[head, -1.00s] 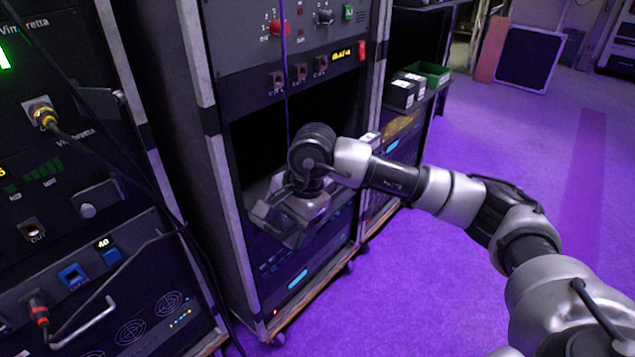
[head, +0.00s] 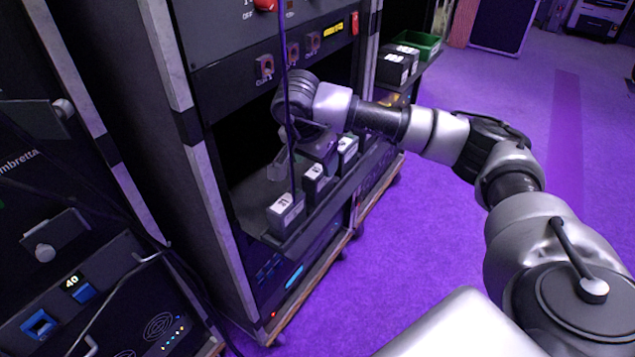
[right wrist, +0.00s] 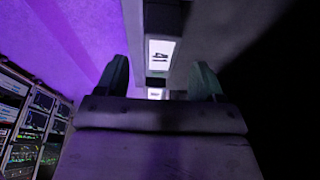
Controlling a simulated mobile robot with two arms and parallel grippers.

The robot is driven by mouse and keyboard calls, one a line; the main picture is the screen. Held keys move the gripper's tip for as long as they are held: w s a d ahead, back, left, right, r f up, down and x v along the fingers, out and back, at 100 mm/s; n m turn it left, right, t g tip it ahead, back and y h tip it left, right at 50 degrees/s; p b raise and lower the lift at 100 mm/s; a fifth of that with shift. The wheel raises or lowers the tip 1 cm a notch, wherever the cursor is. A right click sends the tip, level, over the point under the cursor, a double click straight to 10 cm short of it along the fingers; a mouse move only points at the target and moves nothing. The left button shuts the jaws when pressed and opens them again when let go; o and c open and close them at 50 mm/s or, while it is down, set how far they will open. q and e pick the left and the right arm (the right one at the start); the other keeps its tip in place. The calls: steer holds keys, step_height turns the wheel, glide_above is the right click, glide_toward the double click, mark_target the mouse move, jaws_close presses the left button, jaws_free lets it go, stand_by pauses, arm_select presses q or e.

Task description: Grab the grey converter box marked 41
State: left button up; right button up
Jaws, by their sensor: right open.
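Small dark boxes with white labels stand in a row on the rack's pull-out shelf: a near box (head: 284,214), a middle box (head: 316,180) and a far box (head: 347,150). Their label marks are too small to read surely, so I cannot tell which is 41. My right gripper (head: 283,166) is open at the shelf, behind the row in the head view and partly hidden by its own wrist. In the right wrist view, a labelled box (right wrist: 161,52) shows beyond and between the two open fingertips (right wrist: 160,74). A second label shows below it. My left gripper is out of view.
The rack (head: 200,170) frames a dark opening above the shelf. A thin cable (head: 286,90) hangs down in front of it. Further boxes (head: 395,66) and a green bin (head: 418,43) sit at the back right. Purple floor on the right is open.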

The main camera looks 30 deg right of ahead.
mark_target(318, 168)
steer(key=b+x, duration=0.1)
steer(key=x, duration=0.4)
steer(key=shift+d+f, duration=0.2)
steer(key=shift+f, duration=0.15)
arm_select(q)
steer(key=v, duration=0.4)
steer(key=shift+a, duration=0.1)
arm_select(e)
steer(key=shift+w+r, duration=0.1)
steer(key=c, duration=1.2)
